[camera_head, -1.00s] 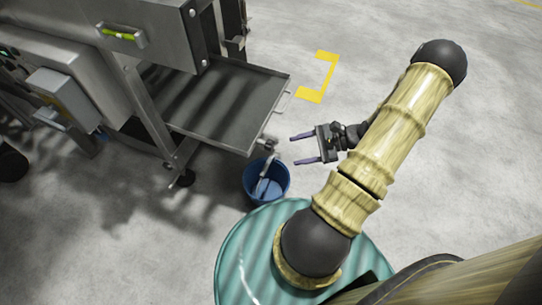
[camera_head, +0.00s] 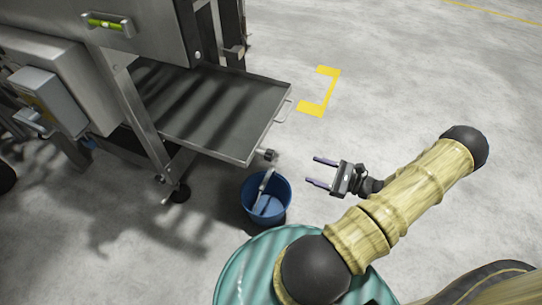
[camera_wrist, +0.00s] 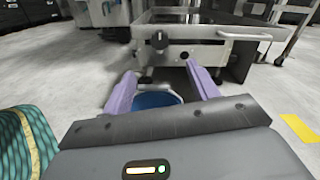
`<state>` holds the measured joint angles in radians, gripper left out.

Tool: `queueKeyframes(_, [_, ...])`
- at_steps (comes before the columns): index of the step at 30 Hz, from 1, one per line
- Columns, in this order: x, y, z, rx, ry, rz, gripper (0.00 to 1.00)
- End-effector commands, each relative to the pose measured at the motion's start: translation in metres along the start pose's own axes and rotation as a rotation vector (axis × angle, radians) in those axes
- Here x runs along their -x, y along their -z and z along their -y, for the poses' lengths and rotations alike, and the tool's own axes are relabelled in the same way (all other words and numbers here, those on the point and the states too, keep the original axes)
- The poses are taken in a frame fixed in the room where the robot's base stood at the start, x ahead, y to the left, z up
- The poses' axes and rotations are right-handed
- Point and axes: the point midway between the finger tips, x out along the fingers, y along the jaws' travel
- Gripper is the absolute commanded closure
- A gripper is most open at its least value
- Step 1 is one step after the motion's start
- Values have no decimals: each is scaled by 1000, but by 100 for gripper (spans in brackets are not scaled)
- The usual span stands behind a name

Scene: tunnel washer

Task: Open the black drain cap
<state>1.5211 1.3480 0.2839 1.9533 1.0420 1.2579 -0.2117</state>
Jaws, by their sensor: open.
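The black drain cap (camera_head: 270,155) is a small dark knob at the near right corner of the metal tray (camera_head: 255,147), above a blue bucket (camera_head: 278,207). In the wrist view, a black knob (camera_wrist: 159,39) stands out from the tray's front face, with a dark round spot (camera_wrist: 184,56) to its lower right. I cannot tell for certain which of these is the cap. My gripper (camera_head: 311,171) is open and empty, to the right of the cap and apart from it. Its two purple fingers point toward the tray. In the wrist view, the gripper (camera_wrist: 160,68) has the bucket's rim between its fingers.
A teal drum (camera_head: 245,270) stands in front of the bucket, below my arm. The tray has a side handle (camera_head: 284,110). The steel machine (camera_head: 60,60) fills the left. Yellow floor marks (camera_head: 325,90) lie right of the tray, where the floor is clear.

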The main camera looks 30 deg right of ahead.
Motion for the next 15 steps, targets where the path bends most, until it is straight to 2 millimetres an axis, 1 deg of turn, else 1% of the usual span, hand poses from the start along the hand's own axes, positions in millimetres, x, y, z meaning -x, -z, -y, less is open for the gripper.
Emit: queueKeyframes(15, [-88, 3, -2, 1, -4, 1, 41])
